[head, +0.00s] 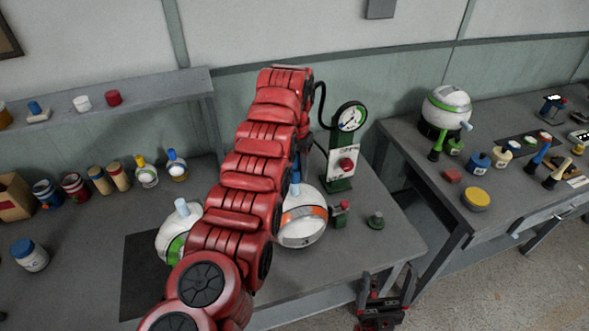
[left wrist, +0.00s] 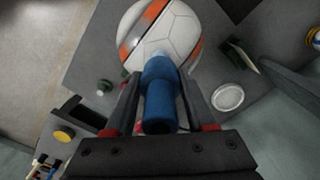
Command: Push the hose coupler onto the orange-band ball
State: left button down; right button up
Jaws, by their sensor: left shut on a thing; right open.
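The orange-band ball (head: 303,226) is white and sits on the left table, partly hidden behind my red left arm. In the left wrist view the ball (left wrist: 183,25) fills the top middle. My left gripper (left wrist: 158,92) is shut on the blue hose coupler (left wrist: 158,108). The coupler's far end lines up with a pale blue stem on the ball and appears to meet it; how far it is seated I cannot tell. In the head view a bit of the coupler (head: 296,172) shows above the ball. My right gripper (head: 381,312) is open and empty, low beyond the table's front edge.
A green pump stand with a round gauge (head: 350,118) and black hose stands behind the ball. A green-band ball (head: 178,235) sits left of my arm. A small red-topped device (head: 340,212) and green knob (head: 376,221) stand to the right. Another ball (head: 446,105) is on the right table.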

aim_at(294, 180)
dwell(0.7)
pick_arm(q)
jog(key=shift+b, duration=0.4)
jog(key=shift+f, duration=0.25)
jog(key=shift+f+b, duration=0.35)
jog(key=shift+f+b, duration=1.05)
jog(key=shift+f, duration=0.45)
jog(key=shift+c, duration=0.8)
grip_release()
jog(key=shift+r, duration=0.1)
